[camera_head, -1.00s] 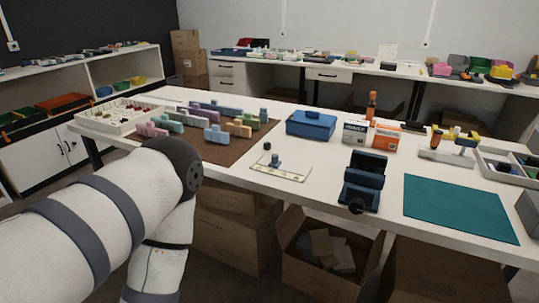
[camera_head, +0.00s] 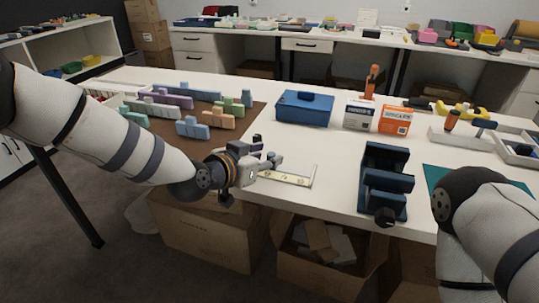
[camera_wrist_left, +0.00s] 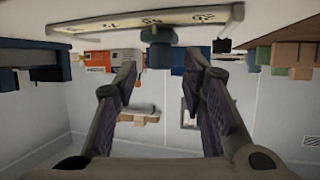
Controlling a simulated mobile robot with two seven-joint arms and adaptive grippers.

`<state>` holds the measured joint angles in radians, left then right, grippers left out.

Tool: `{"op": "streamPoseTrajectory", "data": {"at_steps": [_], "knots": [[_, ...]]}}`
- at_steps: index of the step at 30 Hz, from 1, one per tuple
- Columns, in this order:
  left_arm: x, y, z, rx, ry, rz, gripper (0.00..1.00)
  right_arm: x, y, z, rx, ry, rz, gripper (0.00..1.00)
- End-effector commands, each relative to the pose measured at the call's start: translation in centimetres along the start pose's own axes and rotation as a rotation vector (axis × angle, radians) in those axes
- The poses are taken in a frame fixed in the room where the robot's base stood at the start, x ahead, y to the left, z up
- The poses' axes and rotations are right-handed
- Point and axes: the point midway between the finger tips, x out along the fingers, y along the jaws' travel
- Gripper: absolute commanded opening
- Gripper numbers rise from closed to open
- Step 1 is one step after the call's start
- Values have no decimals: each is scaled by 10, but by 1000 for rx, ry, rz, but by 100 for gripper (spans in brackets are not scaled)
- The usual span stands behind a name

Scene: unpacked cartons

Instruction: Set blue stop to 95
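A pale plate with a numbered scale strip (camera_head: 300,176) lies near the table's front edge. The blue stop (camera_wrist_left: 160,48) shows against its strip in the left wrist view, where the plate (camera_wrist_left: 95,27) appears upside down at the top. The marks are too blurred to read the stop's setting. My left gripper (camera_head: 270,165) is at the plate's left part in the head view and hides much of the stop there. In the left wrist view its two fingers (camera_wrist_left: 161,65) are apart, with the stop ahead of the gap and nothing between them. My right gripper is out of view.
A blue double-block stand (camera_head: 385,180) with a black knob stands right of the plate. A blue box (camera_head: 304,108) and two small cartons (camera_head: 394,120) stand behind. Coloured blocks sit on a brown mat (camera_head: 190,148) to the left. My right arm covers part of a teal mat (camera_head: 437,174).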

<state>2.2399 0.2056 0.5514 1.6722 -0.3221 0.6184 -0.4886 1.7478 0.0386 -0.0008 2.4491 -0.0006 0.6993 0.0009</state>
Motion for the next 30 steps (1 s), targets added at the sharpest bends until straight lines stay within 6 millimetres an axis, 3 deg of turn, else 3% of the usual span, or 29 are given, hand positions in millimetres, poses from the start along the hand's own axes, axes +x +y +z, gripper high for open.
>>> {"op": "streamPoseTrajectory", "data": {"at_steps": [1,6,14,15,20,26,30], "knots": [[12,1,5,-3,-3,1,38,6,0,3,0,-15,1,40],[31,0,2,-1,-1,1,38,11,0,5,-1,-27,1,40],[34,0,-1,0,1,0,38,10,0,5,-1,-26,1,40],[33,0,-1,0,1,0,35,10,0,5,-1,-26,1,40],[33,0,-1,0,1,1,0,10,0,5,-1,-26,1,40],[34,3,-1,0,0,2,0,10,0,4,-1,-24,1,40],[36,16,-3,3,-1,5,0,5,0,2,-1,-12,1,40]]}}
